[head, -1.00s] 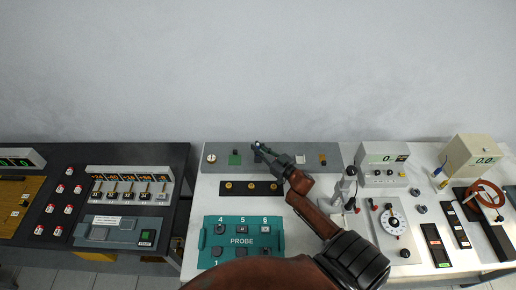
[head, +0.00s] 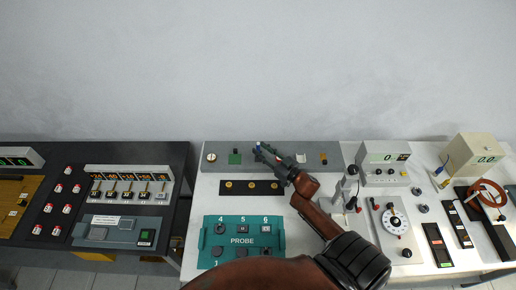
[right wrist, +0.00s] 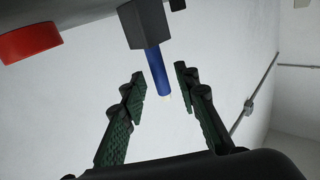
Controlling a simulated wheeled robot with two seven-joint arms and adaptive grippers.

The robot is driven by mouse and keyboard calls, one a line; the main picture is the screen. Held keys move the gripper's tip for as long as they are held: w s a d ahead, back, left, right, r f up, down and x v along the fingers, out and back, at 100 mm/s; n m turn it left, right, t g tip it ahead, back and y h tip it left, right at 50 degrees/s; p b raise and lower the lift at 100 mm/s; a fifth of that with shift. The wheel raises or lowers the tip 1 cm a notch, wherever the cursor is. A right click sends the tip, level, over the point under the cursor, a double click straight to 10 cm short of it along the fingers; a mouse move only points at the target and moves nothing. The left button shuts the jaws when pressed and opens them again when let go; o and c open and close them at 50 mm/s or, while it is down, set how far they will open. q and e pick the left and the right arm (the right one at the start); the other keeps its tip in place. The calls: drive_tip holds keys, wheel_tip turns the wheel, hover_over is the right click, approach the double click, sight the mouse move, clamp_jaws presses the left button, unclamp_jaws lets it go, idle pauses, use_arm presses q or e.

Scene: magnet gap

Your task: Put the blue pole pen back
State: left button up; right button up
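The blue pole pen (right wrist: 158,72) is a blue rod with a pale end in the right wrist view. Its other end meets a dark grey block (right wrist: 145,24); whether it sits inside the block or passes behind it I cannot tell. My right gripper (right wrist: 160,78) is open, with its green-padded fingers on either side of the pen's free end and clear gaps to it. In the head view my right gripper (head: 265,151) is over the back grey strip, with a small blue spot, likely the pen (head: 258,146), at its tips. My left gripper is not in view.
A grey strip (head: 220,166) runs along the back of the white bench. In front are a black bar with brass studs (head: 263,188) and a teal PROBE box (head: 210,250). Meters and a dial panel stand at right. A red round part (right wrist: 28,42) is near the block.

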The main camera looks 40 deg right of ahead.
drive_tip(key=s, duration=0.5)
drive_tip(key=shift+s+d+r, duration=0.15)
drive_tip(key=shift+s+d, duration=0.05)
drive_tip(key=shift+s, duration=0.15)
